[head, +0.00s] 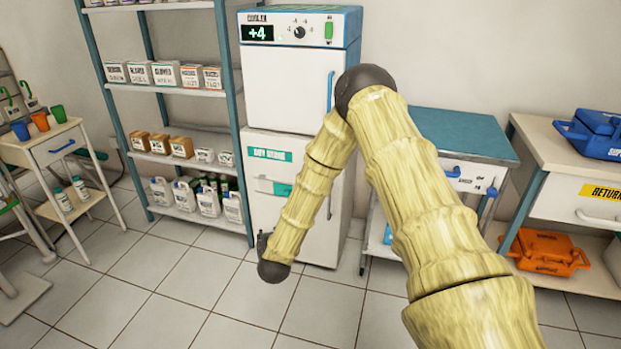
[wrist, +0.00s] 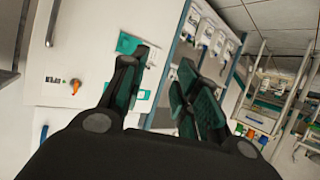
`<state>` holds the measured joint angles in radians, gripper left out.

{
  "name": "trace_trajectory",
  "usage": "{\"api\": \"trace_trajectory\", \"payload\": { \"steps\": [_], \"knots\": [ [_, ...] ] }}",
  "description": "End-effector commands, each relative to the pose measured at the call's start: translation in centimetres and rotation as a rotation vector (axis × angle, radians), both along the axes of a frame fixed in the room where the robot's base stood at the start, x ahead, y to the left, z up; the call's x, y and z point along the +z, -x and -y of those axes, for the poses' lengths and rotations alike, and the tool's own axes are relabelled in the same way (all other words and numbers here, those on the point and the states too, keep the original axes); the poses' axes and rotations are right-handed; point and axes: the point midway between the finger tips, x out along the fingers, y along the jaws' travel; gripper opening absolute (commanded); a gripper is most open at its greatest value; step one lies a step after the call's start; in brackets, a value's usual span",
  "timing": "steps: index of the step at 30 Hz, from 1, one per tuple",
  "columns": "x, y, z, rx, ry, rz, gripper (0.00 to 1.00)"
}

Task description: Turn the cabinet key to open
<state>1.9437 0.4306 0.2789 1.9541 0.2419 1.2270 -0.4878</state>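The white lower cabinet (head: 262,215), with a green label reading "DRY STORE" on its front, stands below the cooler unit in the head view. My arm crosses in front of its right part. In the wrist view, the white front (wrist: 70,50) fills the left side. A small orange knob-like piece, which looks like the key (wrist: 75,87), sticks out from it. My gripper (wrist: 164,62) is open, with its dark and teal fingers apart and nothing between them. The key lies left of the fingers, apart from them. In the head view the key and my fingers cannot be made out.
The cooler (head: 290,85) stands above the cabinet. A shelf rack (head: 165,90) with boxes and bottles is close on its left. A teal-topped cart (head: 465,135) and a counter with a blue case (head: 600,135) stand to the right. Tiled floor in front is free.

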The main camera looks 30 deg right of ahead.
Motion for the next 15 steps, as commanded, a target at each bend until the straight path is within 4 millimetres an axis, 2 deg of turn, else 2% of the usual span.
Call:
{"api": "trace_trajectory", "payload": {
  "steps": [1, 6, 12, 15],
  "knots": [
    [-0.1, -2.0, 1.8, -0.044, 0.018, 0.055, 0.31],
    [3.7, -6.8, 7.9, -0.198, 0.095, 0.203, 0.31],
    [7.9, -9.5, 14.7, -0.374, 0.166, 0.321, 0.31],
    [9.4, -9.9, 17.0, -0.436, 0.190, 0.352, 0.31]
  ]
}}
